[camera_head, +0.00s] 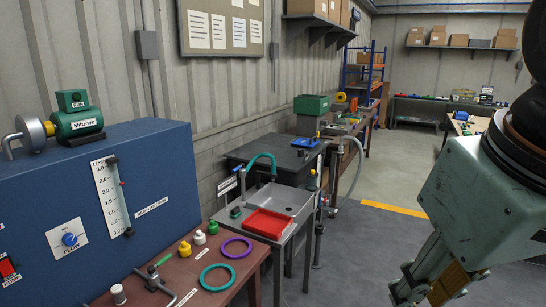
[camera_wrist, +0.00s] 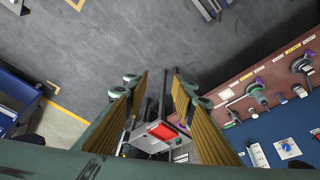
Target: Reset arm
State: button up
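My gripper (camera_wrist: 160,78) shows in the wrist view with its two ribbed tan finger pads standing well apart. It is open, and nothing is held between the pads. In the head view my gripper (camera_head: 432,284) hangs at the lower right on the pale green wrist housing, over the grey floor. Its fingertips are cut off by the bottom edge there. Past the fingers, far below in the wrist view, are a sink and a red tray (camera_wrist: 161,131).
A blue panel (camera_head: 90,195) with a pump on top stands at left, behind a brown bench (camera_head: 245,270) with rings and fittings. A sink with a red tray (camera_head: 267,224) stands beyond it. The floor (camera_head: 350,250) between the bench and my arm is clear.

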jog(key=shift+m, duration=0.8)
jog(key=shift+s+d+f, duration=0.15)
jog(key=shift+s+f, duration=0.15)
jog(key=shift+s, duration=0.35)
jog(key=shift+s+d+f, duration=0.2)
jog(key=shift+s+f, duration=0.15)
jog(key=shift+s, duration=0.35)
jog(key=shift+s+d+f, duration=0.15)
jog(key=shift+s+f, duration=0.15)
jog(key=shift+s, duration=0.35)
